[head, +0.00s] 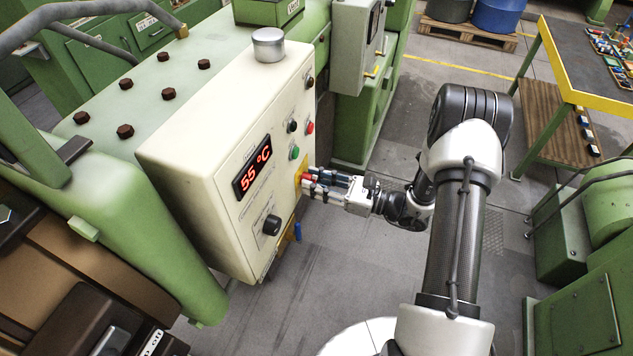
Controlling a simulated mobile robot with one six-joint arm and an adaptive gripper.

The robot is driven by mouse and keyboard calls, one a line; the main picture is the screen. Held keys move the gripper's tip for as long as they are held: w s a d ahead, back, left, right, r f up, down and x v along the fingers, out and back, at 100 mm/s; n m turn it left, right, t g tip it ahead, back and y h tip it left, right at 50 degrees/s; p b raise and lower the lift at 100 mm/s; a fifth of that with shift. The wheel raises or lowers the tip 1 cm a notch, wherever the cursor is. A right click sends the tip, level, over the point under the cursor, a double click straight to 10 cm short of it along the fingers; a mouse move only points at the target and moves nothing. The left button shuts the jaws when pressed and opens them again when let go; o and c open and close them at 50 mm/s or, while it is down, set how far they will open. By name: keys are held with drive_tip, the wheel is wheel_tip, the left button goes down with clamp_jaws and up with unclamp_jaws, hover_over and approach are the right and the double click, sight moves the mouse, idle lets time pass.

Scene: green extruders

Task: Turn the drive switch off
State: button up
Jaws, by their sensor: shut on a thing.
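The cream control box (215,165) is mounted on the green machine. On its right-hand face is a yellow plate (299,172) with a red part at it, which I take to be the drive switch; my fingers mostly hide it. My gripper (308,181) reaches in from the right with its fingertips at the yellow plate, shut on the switch. The switch's exact position cannot be made out.
The box carries a red display (253,169) reading 55 °C, a black knob (271,224), a green button (294,152) and a red button (310,127). A blue handle (298,232) hangs below. A yellow-edged workbench (564,75) stands at the right; grey floor lies between.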

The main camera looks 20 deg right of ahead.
drive_tip(key=n+b, duration=1.3)
drive_tip(key=shift+n, duration=0.4)
drive_tip(key=shift+b, duration=0.35)
drive_tip(key=o, duration=1)
drive_tip(key=shift+o, duration=0.2)
drive_tip(key=v, duration=1.2)
